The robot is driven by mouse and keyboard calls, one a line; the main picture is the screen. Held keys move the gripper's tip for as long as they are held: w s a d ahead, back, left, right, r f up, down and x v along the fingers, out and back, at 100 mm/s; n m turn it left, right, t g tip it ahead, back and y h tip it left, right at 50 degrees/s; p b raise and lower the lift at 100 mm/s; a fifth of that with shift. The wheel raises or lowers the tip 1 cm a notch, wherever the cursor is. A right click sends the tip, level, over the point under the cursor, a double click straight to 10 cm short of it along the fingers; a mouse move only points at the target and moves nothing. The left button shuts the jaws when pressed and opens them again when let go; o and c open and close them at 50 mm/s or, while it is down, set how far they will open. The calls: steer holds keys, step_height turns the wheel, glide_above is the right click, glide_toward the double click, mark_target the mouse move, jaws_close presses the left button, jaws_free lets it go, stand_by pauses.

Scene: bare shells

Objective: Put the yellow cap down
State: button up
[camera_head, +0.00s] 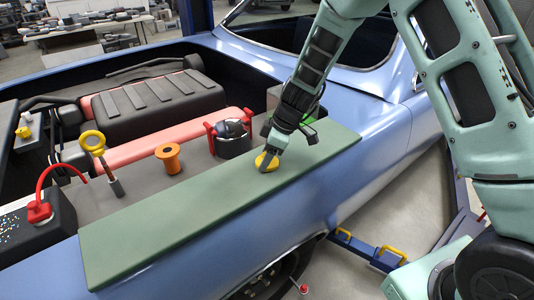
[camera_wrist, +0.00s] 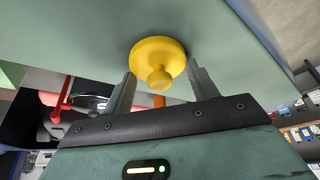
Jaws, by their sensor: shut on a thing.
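The yellow cap (camera_head: 262,163) is a round disc with a small knob. It is at the green mat (camera_head: 180,222) that lies along the car's blue fender. My gripper (camera_head: 269,160) points down onto the cap and is shut on it. In the wrist view the cap (camera_wrist: 158,52) sits between the two grey fingers of my gripper (camera_wrist: 160,78), with its knob towards me. The cap is on the mat or very close above it; I cannot tell whether they touch. My fingers hide part of the cap in the head view.
Behind the mat, in the engine bay, stand an orange spool-shaped part (camera_head: 168,157), a dark reservoir with red handles (camera_head: 231,138), a yellow ring-topped stick (camera_head: 93,142) and a black battery (camera_head: 40,230). The mat is clear to the left of my gripper.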

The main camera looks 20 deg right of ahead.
steer(key=shift+f+b, duration=0.15)
steer(key=shift+b, duration=0.15)
steer(key=o, duration=0.9)
steer(key=shift+o, duration=0.2)
steer(key=shift+r+p, duration=0.3)
steer(key=shift+p, duration=0.1)
steer(key=b+v, duration=0.2)
steer(key=v, duration=1)
steer(key=s+a+r+m+g+h, duration=0.1)
steer(key=s+a, duration=0.4)
steer(key=s, duration=0.3)
steer(key=s+a+r+m+g, duration=0.1)
steer(key=s+a, duration=0.5)
steer(key=s, duration=0.3)
steer(key=s+f+m+h, duration=0.1)
steer(key=s+m+h, duration=0.1)
steer(key=s, duration=1.2)
steer(key=shift+s+d+m, duration=0.25)
steer(key=shift+d+m, duration=0.1)
steer(key=shift+m, duration=0.05)
